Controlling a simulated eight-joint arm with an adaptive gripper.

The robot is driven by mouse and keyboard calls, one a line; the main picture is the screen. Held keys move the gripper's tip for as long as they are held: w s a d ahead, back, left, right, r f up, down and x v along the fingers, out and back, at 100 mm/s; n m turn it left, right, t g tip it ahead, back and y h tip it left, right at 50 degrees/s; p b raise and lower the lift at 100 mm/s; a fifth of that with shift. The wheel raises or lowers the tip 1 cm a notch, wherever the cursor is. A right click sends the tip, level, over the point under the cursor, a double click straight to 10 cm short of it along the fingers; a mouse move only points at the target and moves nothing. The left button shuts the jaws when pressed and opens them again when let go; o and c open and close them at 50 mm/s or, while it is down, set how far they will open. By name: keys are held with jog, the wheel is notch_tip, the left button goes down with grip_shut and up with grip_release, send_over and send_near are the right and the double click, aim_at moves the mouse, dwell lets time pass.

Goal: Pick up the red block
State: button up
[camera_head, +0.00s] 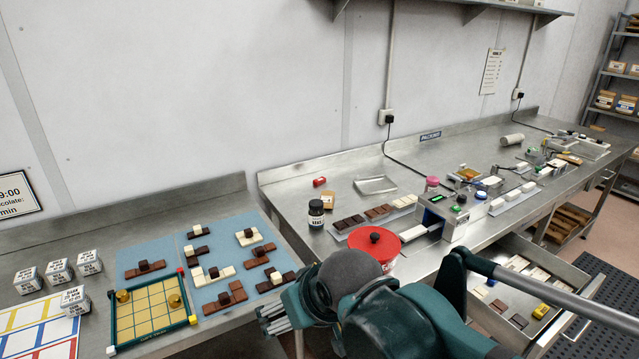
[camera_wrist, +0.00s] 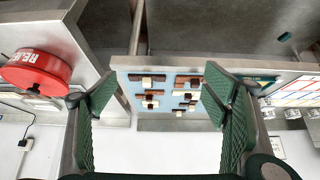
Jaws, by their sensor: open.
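A small red piece (camera_head: 319,182) lies on the steel bench near the wall, left of the shallow metal tray. It is too small to tell whether it is a block. I make out no other red block. My gripper (camera_head: 274,318) is low in the head view, in front of the left bench and well apart from the red piece. In the wrist view my gripper (camera_wrist: 160,95) has its two green fingers spread wide with nothing between them. The blue mats (camera_wrist: 188,75) with brown and white pieces show beyond the fingers. I do not see the small red piece there.
A tub with a red lid (camera_head: 374,243) stands close behind my arm; its lid also shows in the wrist view (camera_wrist: 35,70). A dark jar (camera_head: 316,214) stands near the red piece. A yellow grid board (camera_head: 150,310) and white cubes are at left. An open drawer (camera_head: 560,268) is at right.

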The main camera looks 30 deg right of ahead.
jog(key=c, duration=1.1)
jog(key=shift+c, duration=0.2)
jog(key=shift+r, duration=0.1)
